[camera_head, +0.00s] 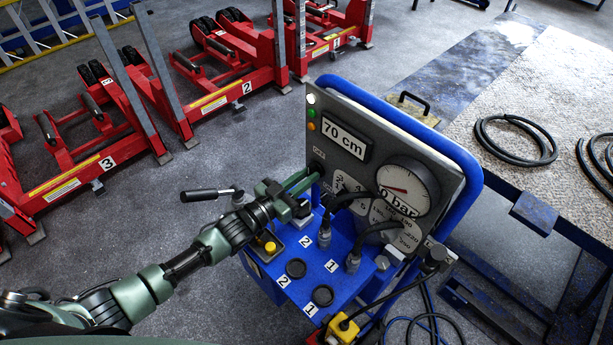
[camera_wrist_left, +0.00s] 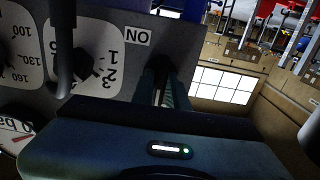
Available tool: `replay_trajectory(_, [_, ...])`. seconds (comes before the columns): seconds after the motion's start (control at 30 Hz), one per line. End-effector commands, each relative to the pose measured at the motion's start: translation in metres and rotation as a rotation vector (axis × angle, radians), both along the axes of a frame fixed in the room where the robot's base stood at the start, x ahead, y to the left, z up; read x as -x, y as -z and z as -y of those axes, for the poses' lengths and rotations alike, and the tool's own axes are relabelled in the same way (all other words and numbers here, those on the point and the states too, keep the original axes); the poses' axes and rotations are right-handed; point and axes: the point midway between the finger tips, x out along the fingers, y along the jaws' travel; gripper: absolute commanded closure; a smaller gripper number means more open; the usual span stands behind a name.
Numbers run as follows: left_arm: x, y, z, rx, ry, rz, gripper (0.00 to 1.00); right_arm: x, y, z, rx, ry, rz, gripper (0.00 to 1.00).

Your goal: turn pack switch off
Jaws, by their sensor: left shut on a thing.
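The blue control trolley has a grey upright panel (camera_head: 348,110) with a 70 cm display (camera_head: 345,139) and a round pressure gauge (camera_head: 407,188). My left gripper (camera_head: 316,170) reaches in from the left to the panel's left edge, below the display. It is shut on the pack switch there, which its fingers and body hide. In the left wrist view the fingers (camera_wrist_left: 163,82) meet the panel beside an upside-down ON label (camera_wrist_left: 138,37). A numbered selector knob (camera_wrist_left: 88,70) sits beside them, apart from the fingers. My right gripper is not in view.
Black hoses run from the trolley's sloped blue deck (camera_head: 332,250). A black-handled lever (camera_head: 207,194) sticks out left, close to my left arm. Red jacks (camera_head: 222,95) stand behind on the floor. A table (camera_head: 520,130) with coiled hoses (camera_head: 515,140) is at right.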

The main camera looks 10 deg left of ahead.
Motion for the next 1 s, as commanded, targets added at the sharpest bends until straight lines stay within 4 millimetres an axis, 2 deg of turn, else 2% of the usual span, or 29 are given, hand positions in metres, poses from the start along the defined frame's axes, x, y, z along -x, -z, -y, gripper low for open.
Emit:
replay_trajectory(0.1, [0.001,0.002,0.000,0.001,-0.001,-0.006,1.00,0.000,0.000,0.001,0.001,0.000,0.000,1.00])
replay_trajectory(0.13, [0.001,0.002,0.000,0.001,-0.001,-0.006,0.77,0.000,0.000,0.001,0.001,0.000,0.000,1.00])
replay_trajectory(0.2, [0.001,0.002,0.000,0.001,-0.001,-0.006,0.64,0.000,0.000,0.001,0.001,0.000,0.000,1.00])
replay_trajectory(0.57, [0.004,0.001,-0.003,0.000,0.000,-0.002,0.64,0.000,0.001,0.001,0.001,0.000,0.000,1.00])
replay_trajectory(1.0, [0.059,0.003,-0.039,-0.001,0.000,-0.004,0.64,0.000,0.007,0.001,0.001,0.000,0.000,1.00])
